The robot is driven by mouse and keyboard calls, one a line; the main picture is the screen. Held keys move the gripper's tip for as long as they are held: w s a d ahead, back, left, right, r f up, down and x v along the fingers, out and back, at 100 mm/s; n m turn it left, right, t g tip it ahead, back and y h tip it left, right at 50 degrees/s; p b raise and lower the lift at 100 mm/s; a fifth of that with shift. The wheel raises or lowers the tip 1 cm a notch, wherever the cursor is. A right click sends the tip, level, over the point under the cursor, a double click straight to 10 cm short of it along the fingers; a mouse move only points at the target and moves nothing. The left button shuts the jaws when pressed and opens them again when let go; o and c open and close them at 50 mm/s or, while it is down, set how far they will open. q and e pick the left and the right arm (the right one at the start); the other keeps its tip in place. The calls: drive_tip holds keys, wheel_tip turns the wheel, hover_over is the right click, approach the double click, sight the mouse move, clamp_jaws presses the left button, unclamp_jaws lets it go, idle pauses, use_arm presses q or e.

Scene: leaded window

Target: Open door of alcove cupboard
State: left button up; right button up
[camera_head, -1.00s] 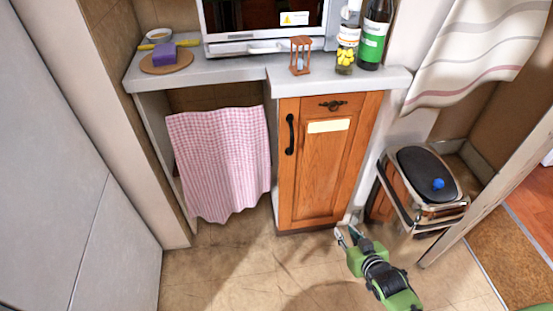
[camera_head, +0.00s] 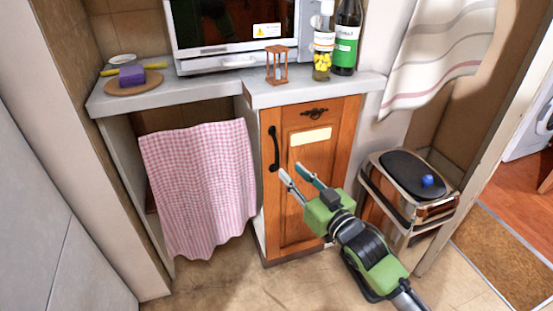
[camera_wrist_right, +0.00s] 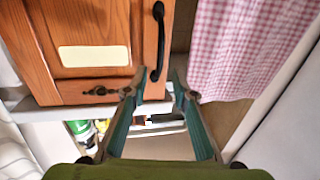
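The alcove cupboard is a wooden cabinet under the counter, and its door (camera_head: 318,195) looks shut. A black vertical handle (camera_head: 273,148) is on the door's left side, with a pale label on the panel. My right gripper (camera_head: 293,171) is in front of the door, a little below and right of the handle, with fingers apart and nothing between them. In the right wrist view, which shows the scene upside down, the handle (camera_wrist_right: 158,40) appears just beyond the open fingertips (camera_wrist_right: 158,74), not between them. My left gripper is not in view.
The counter (camera_head: 320,90) above holds a microwave (camera_head: 235,62), an hourglass (camera_head: 277,66) and bottles (camera_head: 345,40). A pink checked cloth (camera_head: 200,190) hangs left of the cupboard. A bin (camera_head: 405,175) with a blue object on its lid stands to the right.

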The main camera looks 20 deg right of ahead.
sight(278, 158)
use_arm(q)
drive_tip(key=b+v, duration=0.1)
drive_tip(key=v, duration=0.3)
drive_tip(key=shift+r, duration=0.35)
use_arm(e)
drive_tip(key=x, duration=0.8)
drive_tip(key=shift+w+a, duration=0.1)
drive_tip(key=shift+w, duration=0.3)
clamp_jaws()
